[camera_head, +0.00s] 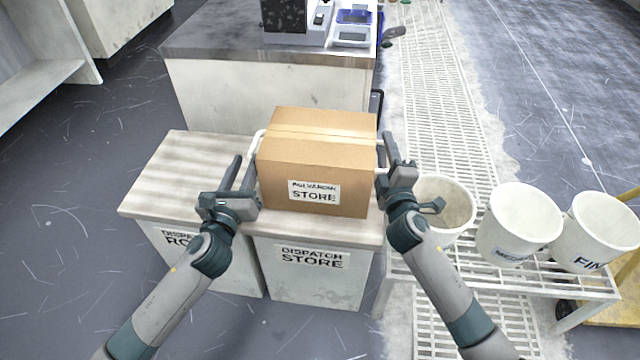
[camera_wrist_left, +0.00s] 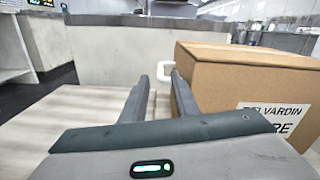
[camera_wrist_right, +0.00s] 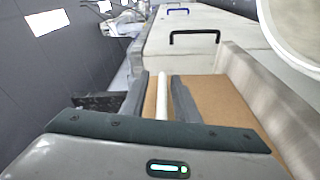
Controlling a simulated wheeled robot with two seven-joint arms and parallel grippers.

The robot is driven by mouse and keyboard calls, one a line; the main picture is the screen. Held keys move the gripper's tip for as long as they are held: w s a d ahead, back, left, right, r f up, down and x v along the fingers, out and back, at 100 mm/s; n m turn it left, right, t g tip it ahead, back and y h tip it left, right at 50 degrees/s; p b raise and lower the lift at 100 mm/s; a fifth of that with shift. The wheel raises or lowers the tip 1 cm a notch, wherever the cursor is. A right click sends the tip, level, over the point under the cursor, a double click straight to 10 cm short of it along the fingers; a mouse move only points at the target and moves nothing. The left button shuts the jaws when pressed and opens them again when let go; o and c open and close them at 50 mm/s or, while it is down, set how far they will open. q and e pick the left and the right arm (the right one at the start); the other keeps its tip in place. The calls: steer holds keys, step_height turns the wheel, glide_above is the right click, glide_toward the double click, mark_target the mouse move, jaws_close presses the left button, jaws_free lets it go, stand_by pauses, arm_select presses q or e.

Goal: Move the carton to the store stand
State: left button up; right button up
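The brown carton (camera_head: 315,150), labelled STORE, sits upright on the right-hand stand (camera_head: 312,232), whose front reads DISPATCH STORE. It has a white handle on its left side (camera_head: 257,143) and one on its right side, seen in the right wrist view (camera_wrist_right: 162,100). My left gripper (camera_head: 240,174) is open beside the carton's left side; the left handle (camera_wrist_left: 166,70) is ahead of its fingertips. My right gripper (camera_head: 388,150) is at the carton's right side, open, its fingers on either side of the right handle. I cannot tell if they touch it.
A second stand (camera_head: 190,150), with a partly hidden DISPATCH label, adjoins on the left with a bare top. A grey-topped counter (camera_head: 260,80) with instruments is behind. White buckets (camera_head: 518,222) stand on a slatted rack at the right, close to my right arm.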

arm_select(q)
steer(key=s+a, duration=0.1)
steer(key=s, duration=0.6)
arm_select(e)
steer(key=shift+s, duration=0.15)
steer(key=s, duration=1.1)
steer(key=shift+s+d+f, duration=0.25)
steer(key=shift+s+d, duration=0.05)
steer(key=shift+s, duration=0.05)
